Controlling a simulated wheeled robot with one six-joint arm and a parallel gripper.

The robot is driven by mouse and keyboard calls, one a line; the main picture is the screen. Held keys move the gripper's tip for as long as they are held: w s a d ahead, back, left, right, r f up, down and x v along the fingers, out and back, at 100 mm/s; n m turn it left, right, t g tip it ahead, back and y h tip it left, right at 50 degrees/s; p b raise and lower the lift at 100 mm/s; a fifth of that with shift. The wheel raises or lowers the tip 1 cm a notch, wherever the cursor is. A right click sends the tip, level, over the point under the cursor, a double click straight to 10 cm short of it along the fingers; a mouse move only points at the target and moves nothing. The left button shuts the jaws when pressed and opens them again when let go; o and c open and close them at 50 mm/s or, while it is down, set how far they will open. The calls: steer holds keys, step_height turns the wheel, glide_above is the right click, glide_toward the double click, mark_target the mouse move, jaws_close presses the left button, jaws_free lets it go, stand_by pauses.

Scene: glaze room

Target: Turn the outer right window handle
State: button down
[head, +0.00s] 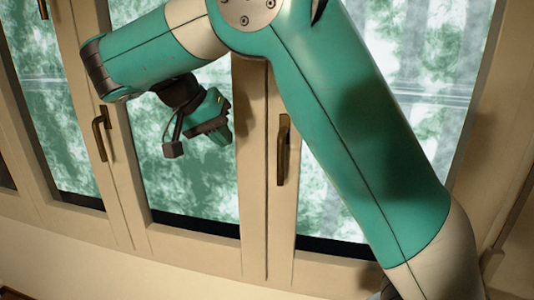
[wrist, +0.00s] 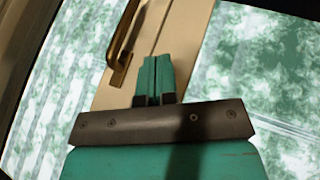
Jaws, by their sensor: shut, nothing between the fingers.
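A bronze window handle (head: 283,150) stands upright on the pale frame right of the middle pane in the head view. A second bronze handle (head: 102,135) is on the frame left of that pane. My gripper (head: 222,135) hangs between them in front of the middle pane, apart from both. In the wrist view its teal fingers (wrist: 153,78) are shut together with nothing between them. A bronze handle (wrist: 122,42) shows there just left of and beyond the fingertips, apart from them. I cannot tell which of the two handles this is.
Pale window frames (head: 255,190) separate several panes of mottled green glass (head: 190,175). Another bronze fitting (head: 43,8) is cut off at the top left. A sill (head: 150,262) runs below. My arm crosses the right pane and hides part of it.

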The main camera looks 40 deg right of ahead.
mark_target(280, 152)
steer(key=shift+f, duration=0.1)
steer(key=shift+s+d+f+b, duration=0.5)
steer(key=shift+d+f+b, duration=0.85)
steer(key=shift+d, duration=0.15)
steer(key=shift+s+d+f+b, duration=0.45)
steer(key=shift+d+f+b, duration=0.85)
steer(key=shift+d, duration=0.25)
steer(key=shift+s+d+f+b, duration=0.5)
steer(key=shift+d+f+b, duration=0.75)
steer(key=shift+d+b, duration=0.2)
steer(key=shift+s, duration=0.1)
steer(key=shift+p, duration=0.3)
